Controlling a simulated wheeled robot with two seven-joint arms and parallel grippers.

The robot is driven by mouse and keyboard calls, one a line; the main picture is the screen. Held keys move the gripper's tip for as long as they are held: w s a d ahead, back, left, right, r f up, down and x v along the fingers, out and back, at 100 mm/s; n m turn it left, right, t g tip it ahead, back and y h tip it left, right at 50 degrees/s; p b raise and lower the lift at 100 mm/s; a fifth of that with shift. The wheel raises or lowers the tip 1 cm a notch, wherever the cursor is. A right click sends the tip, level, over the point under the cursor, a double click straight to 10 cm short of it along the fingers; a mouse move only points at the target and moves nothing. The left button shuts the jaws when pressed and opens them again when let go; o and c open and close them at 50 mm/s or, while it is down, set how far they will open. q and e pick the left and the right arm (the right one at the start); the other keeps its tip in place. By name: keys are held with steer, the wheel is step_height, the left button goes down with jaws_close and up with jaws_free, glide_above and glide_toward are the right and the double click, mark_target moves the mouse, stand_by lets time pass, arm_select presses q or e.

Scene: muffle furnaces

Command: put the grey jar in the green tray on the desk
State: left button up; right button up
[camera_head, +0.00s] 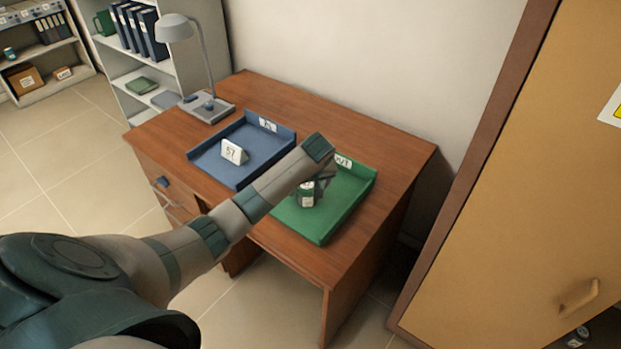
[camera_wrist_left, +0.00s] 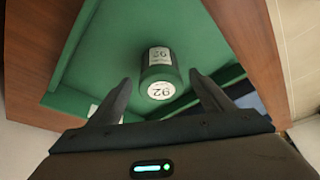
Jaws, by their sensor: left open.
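A small dark jar (camera_head: 306,197) with a white label stands in the green tray (camera_head: 352,190) on the desk (camera_head: 285,95). In the left wrist view the jar (camera_wrist_left: 158,68) shows the number 92 on its labels, and its body looks dark greyish green. My left gripper (camera_head: 318,186) is over the tray, right by the jar. Its two fingers are spread apart, with the jar showing between and beyond their tips. I cannot tell whether either finger touches it. Part of the green tray is hidden behind my left arm. My right gripper does not show.
A blue tray (camera_head: 217,168) with a white block-like sign (camera_head: 234,151) lies left of the green tray. A desk lamp (camera_head: 208,105) stands at the back left. A tan cabinet door (camera_head: 520,190) is at the right. The desk's front right is bare.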

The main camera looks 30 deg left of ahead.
arm_select(q)
steer(key=b+v, duration=0.1)
steer(key=v, duration=0.7)
steer(key=shift+f, duration=0.1)
